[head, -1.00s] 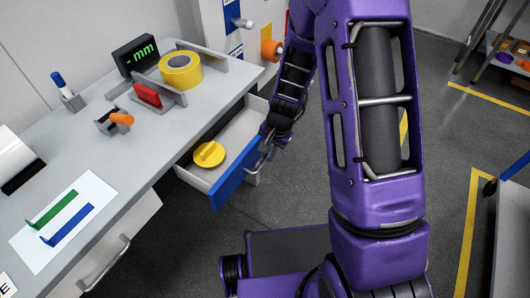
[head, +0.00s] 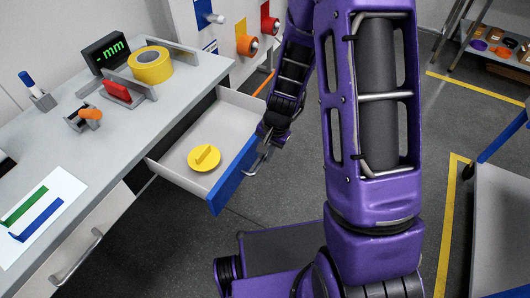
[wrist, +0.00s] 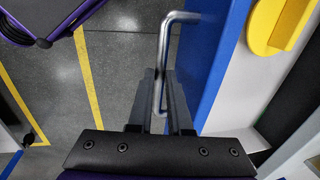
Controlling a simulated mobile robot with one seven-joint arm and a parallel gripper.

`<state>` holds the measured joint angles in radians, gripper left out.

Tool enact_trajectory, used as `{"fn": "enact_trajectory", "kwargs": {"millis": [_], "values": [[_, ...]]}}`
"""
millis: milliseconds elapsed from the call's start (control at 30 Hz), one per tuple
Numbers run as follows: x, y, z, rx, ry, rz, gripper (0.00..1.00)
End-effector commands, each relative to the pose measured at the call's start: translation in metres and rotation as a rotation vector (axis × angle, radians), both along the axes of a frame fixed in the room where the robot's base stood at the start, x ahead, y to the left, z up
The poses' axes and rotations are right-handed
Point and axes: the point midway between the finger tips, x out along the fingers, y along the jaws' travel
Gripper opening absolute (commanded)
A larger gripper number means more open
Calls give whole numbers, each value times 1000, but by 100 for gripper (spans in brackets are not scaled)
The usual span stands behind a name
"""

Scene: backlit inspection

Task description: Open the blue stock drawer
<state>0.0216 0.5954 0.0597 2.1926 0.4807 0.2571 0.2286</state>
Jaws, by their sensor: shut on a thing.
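The blue stock drawer (head: 232,176) is pulled well out from under the grey bench, and its pale inside is in view. A yellow round piece with a raised grip (head: 204,158) lies in it and shows in the wrist view (wrist: 277,22). The drawer's bar handle (wrist: 163,60) stands off the blue front. My gripper (wrist: 161,115) is shut on this handle, with a finger on each side of the bar. In the head view my gripper (head: 264,152) is at the drawer front and partly hides the handle.
The bench top (head: 150,110) holds a yellow tape roll (head: 151,65), a red block (head: 117,91) and a gauge display (head: 106,53). A closed white drawer (head: 95,235) is at lower left. A cart (head: 497,215) stands at right. Grey floor lies between.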

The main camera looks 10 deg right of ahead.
Motion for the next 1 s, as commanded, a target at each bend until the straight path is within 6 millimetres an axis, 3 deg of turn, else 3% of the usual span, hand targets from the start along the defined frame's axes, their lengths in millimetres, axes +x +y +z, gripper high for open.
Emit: {"fn": "enact_trajectory", "kwargs": {"millis": [233,267,400,767,1000], "values": [[-1,1,0,1,1,1,0],[-1,1,0,1,1,1,23],[0,0,0,0,1,1,47],[0,0,5,0,-2,1,47],[-4,-7,47,0,-5,0,47]]}}
